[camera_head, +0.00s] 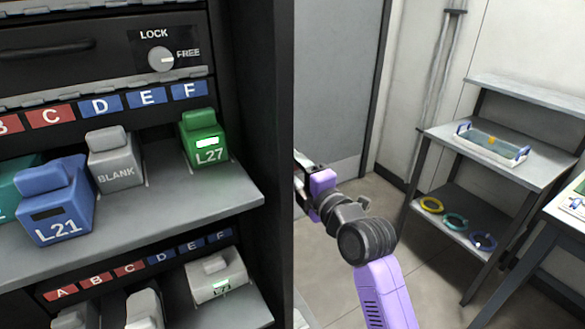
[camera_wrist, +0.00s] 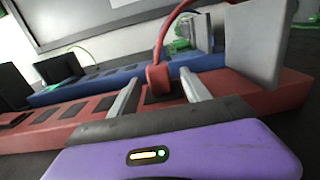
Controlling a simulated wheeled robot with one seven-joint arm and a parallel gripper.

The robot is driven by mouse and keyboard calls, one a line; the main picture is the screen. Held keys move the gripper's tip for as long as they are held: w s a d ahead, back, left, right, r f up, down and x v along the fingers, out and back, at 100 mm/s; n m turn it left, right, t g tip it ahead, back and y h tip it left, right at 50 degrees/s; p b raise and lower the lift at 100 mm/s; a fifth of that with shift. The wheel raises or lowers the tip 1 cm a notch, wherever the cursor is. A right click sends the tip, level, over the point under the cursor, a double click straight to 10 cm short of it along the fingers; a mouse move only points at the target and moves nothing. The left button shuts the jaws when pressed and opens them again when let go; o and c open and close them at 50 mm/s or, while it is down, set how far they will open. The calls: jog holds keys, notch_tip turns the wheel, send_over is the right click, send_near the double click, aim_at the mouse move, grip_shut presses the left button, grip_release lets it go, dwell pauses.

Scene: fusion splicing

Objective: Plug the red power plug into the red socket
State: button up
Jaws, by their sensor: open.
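In the wrist view, a red power plug (camera_wrist: 157,77) with a red cord stands at the red power strip (camera_wrist: 245,95), between my fingers. The strip's visible socket faces (camera_wrist: 103,104) are dark. I cannot tell how deep the plug sits in a socket. My gripper (camera_wrist: 160,87) is open, with one grey finger on each side of the plug and gaps visible. In the head view, my purple and grey arm reaches left behind the dark rack edge. The plug and strip are not visible there.
A blue power strip (camera_wrist: 120,76) lies behind the red one. A grey upright plate (camera_wrist: 257,42) stands at the right. In the head view, a rack shelf (camera_head: 150,215) holds labelled blocks such as green L27 (camera_head: 203,140). A side shelf (camera_head: 505,155) carries a tray.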

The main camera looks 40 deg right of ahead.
jog(key=b+v, duration=0.1)
jog(key=v, duration=0.6)
jog(key=shift+w, duration=0.1)
dwell(0.4)
